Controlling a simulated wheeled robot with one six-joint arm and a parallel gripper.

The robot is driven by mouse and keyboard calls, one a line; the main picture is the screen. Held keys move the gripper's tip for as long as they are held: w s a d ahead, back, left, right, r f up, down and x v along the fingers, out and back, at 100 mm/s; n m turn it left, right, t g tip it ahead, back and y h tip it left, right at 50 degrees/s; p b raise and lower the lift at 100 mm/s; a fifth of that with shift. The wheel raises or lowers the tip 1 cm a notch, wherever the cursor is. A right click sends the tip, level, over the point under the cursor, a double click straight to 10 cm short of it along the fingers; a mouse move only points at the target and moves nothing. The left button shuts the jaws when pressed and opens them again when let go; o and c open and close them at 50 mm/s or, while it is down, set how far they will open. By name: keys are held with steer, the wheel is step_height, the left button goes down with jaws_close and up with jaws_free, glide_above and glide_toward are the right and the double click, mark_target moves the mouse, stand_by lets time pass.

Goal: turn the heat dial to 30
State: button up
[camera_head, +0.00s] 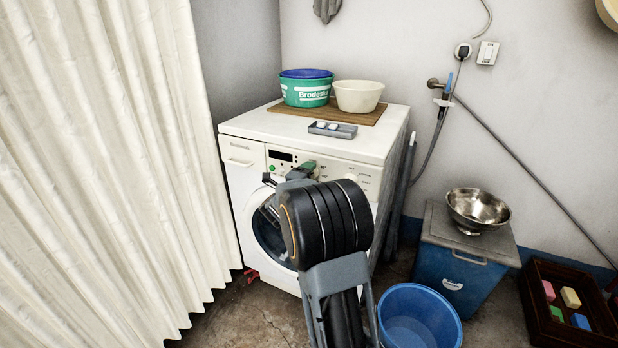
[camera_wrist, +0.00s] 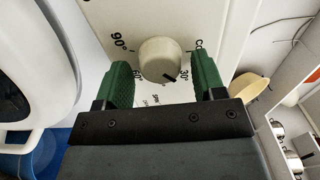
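The heat dial (camera_wrist: 158,56) is a round cream knob on the white panel of the washing machine (camera_head: 236,184). Around it I read 90°, 60°, 30° and part of COLD. Its black pointer mark (camera_wrist: 170,77) lies between 60° and 30°, closer to 30°. My gripper (camera_wrist: 163,76) is open, with one green-padded finger on each side of the dial. A narrow gap shows at each finger, so it does not appear to grip the knob. In the head view my gripper (camera_head: 304,170) is at the machine's front panel, and my arm hides much of that front.
On the machine top are a green tub (camera_head: 305,92), a cream bowl (camera_head: 359,96) and a grey tray (camera_head: 332,130). A blue bucket (camera_head: 420,318) and a blue box (camera_head: 458,275) with a metal bowl (camera_head: 478,208) stand right. A curtain (camera_head: 100,170) hangs left.

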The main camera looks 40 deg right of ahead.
steer(key=shift+o, duration=0.2)
steer(key=p+v, duration=0.2)
steer(key=v, duration=1.1)
steer(key=shift+s+a, duration=0.2)
steer(key=shift+a, duration=0.15)
